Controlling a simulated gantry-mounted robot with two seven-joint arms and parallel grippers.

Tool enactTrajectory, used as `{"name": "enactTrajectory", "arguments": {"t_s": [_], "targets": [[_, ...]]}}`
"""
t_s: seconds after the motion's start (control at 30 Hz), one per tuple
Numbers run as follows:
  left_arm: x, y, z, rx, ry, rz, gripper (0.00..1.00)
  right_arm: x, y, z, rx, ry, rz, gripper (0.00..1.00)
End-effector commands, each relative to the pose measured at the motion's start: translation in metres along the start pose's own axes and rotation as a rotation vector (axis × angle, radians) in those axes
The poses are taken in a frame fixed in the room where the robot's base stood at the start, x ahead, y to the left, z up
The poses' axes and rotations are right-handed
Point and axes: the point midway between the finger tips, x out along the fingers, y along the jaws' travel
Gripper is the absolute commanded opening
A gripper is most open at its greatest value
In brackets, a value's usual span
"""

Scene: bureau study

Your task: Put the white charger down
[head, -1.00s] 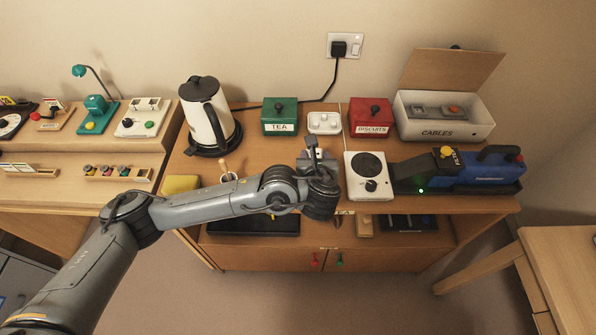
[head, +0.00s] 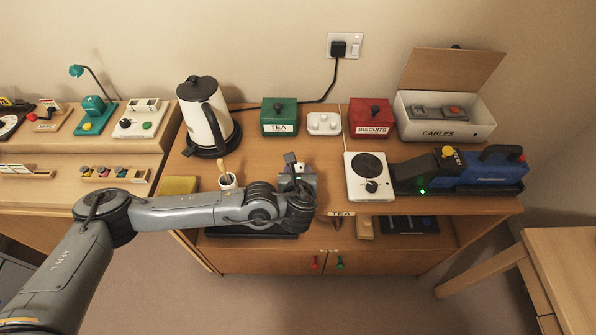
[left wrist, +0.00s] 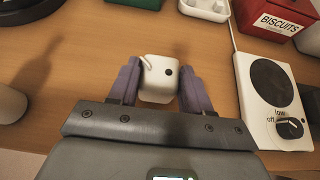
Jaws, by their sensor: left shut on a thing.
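The white charger (left wrist: 158,78) is a small white block with a dark round spot, in the middle of the left wrist view. My left gripper (left wrist: 157,92) is shut on it, one finger on each side. In the head view the left gripper (head: 298,172) is over the wooden desktop, between the pen cup and the white hot plate. The charger (head: 300,167) shows only as a small white patch there. I cannot tell whether it touches the wood. My right gripper is not in view.
A white hot plate (head: 357,188) stands right of the gripper. A cup with a brush (head: 229,181) is left, and a kettle (head: 196,125) is behind it. A green tea box (head: 279,128), white tray (head: 323,130) and red biscuits box (head: 371,130) line the back. Bare wood lies around the gripper.

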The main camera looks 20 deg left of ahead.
Motion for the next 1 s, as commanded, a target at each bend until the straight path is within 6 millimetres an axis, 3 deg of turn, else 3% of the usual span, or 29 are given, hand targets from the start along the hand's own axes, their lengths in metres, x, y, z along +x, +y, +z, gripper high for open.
{"name": "enactTrajectory", "arguments": {"t_s": [0.23,0.27,0.4,0.83,1.0], "targets": [[0.002,0.000,-0.004,0.001,0.000,-0.001,0.17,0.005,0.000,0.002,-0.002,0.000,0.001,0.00],[0.002,0.000,-0.003,0.001,0.000,-0.001,0.52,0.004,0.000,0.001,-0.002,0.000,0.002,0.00],[0.001,0.000,-0.003,0.001,0.001,0.000,0.73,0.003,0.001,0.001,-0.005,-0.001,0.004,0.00],[-0.002,0.000,0.001,0.000,0.001,-0.001,0.74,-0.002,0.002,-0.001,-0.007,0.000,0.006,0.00],[-0.025,-0.001,0.000,0.001,0.003,-0.004,0.74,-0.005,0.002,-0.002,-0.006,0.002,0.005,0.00]]}}
